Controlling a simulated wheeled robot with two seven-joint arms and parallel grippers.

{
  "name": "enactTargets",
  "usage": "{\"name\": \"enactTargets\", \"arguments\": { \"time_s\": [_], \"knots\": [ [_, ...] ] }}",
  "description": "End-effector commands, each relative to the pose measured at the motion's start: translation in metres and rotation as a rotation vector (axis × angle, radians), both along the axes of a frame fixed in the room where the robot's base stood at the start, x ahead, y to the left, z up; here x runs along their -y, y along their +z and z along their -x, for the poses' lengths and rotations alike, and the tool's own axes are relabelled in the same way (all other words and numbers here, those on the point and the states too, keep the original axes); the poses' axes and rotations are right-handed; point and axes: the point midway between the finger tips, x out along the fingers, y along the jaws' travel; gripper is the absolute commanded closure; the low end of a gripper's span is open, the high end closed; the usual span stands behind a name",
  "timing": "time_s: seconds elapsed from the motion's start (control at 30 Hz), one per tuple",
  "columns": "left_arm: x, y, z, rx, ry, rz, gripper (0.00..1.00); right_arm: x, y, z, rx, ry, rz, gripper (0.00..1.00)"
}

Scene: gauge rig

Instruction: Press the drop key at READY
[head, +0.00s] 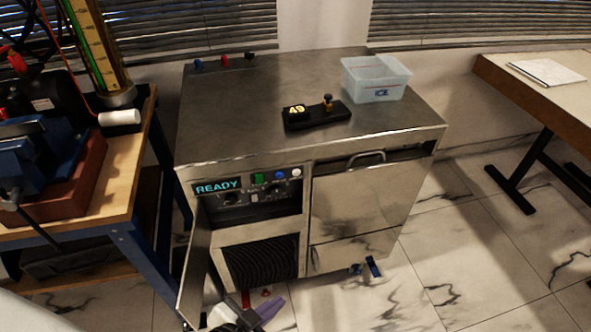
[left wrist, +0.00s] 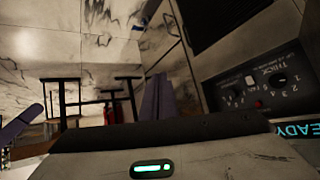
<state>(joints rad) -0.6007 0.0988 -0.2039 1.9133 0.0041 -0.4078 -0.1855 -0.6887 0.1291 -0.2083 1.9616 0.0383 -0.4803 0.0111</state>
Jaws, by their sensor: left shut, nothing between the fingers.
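The steel cabinet (head: 240,115) has a lit display reading READY (head: 217,187) at its upper left front. Beside it is a recessed control panel (head: 262,197) with dark knobs and a small white switch. A green block (head: 259,179), a blue one (head: 280,175) and a white one (head: 296,174) sit along the panel's top. I cannot tell which control is the drop key. My left gripper (head: 268,309) is low in front of the cabinet, below and apart from the panel. Its purple fingers (left wrist: 158,100) are shut and empty. The left wrist view shows the knob panel (left wrist: 260,85).
An open door (head: 194,262) juts out at the cabinet's left front, near my left gripper. A clear ice bin (head: 376,80) and a black stand (head: 316,115) are on top. A workbench (head: 128,190) is at left, another table (head: 540,100) at right.

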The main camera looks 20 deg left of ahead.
Motion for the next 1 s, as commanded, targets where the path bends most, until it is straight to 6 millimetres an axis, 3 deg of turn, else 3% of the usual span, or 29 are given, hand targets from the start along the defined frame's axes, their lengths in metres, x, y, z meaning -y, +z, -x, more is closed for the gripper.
{"name": "enactTargets", "arguments": {
  "time_s": [0.03,0.2,0.4,0.53,1.0],
  "knots": [
    [0.001,0.024,-0.026,0.081,-0.046,-0.070,1.00,0.001,0.012,0.001,-0.001,-0.003,-0.001,0.53],
    [0.007,0.084,-0.099,0.342,-0.201,-0.365,1.00,0.006,0.026,0.002,-0.001,-0.015,0.000,0.53],
    [0.014,0.134,-0.148,0.533,-0.295,-0.621,1.00,0.013,0.031,0.004,-0.009,-0.025,0.005,0.53],
    [0.016,0.144,-0.157,0.573,-0.314,-0.684,1.00,0.013,0.031,0.004,-0.006,-0.025,0.004,0.53],
    [0.012,0.142,-0.164,0.577,-0.316,-0.690,1.00,0.013,0.026,0.004,-0.008,-0.022,0.006,0.53]
  ]
}}
